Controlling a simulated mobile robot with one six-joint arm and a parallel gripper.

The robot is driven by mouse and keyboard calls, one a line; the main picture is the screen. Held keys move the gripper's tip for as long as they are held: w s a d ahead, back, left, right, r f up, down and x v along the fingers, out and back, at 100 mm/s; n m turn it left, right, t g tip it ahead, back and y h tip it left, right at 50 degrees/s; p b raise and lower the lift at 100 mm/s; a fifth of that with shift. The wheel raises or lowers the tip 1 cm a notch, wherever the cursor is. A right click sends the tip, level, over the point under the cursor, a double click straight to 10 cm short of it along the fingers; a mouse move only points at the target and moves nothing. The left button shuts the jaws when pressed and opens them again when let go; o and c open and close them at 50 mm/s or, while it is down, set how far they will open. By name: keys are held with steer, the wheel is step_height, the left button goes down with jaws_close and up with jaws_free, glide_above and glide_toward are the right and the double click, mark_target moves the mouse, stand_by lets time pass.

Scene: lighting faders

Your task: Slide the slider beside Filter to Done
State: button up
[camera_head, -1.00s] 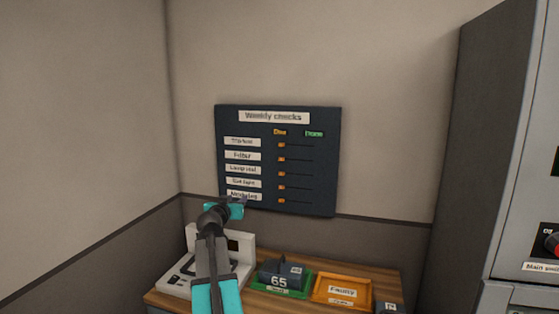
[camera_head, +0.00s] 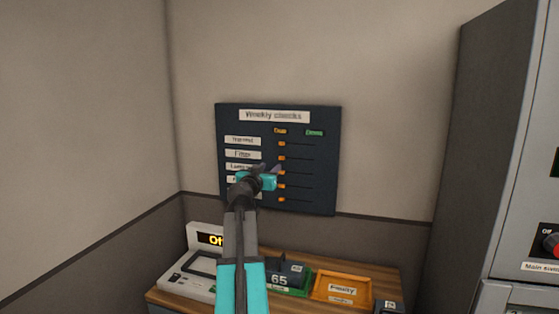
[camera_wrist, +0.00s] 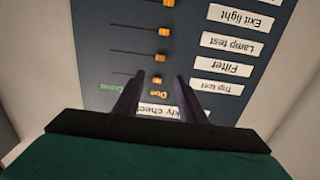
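A dark "Weekly checks" board (camera_head: 325,185) hangs on the wall in the head view, with several rows of labels and sliders. The Filter label (camera_head: 242,154) is second from the top. Its orange slider knob (camera_head: 281,157) sits at the left end of its track, under the orange "Due" tag (camera_head: 280,131). The green "Done" tag (camera_head: 314,133) is at the right. In the wrist view, turned upside down, the Filter knob (camera_wrist: 160,58) is also at the Due end. My gripper (camera_wrist: 158,77) is open and empty, its fingers apart in front of the board, pointing at it.
Below the board is a wooden desk (camera_head: 383,266) with a white device (camera_head: 188,286), a green tray and an orange "Faulty" tray (camera_head: 322,291). A grey cabinet (camera_head: 490,150) stands at the right. My arm hides the lower labels on the board.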

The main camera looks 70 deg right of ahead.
steer(key=p, duration=0.4)
glide_toward(281, 158)
steer(key=d, duration=0.4)
steer(key=shift+w+d+r+p, duration=0.15)
steer(key=shift+d+p, duration=0.4)
steer(key=shift+d, duration=1.45)
steer(key=shift+c, duration=0.5)
jaws_close()
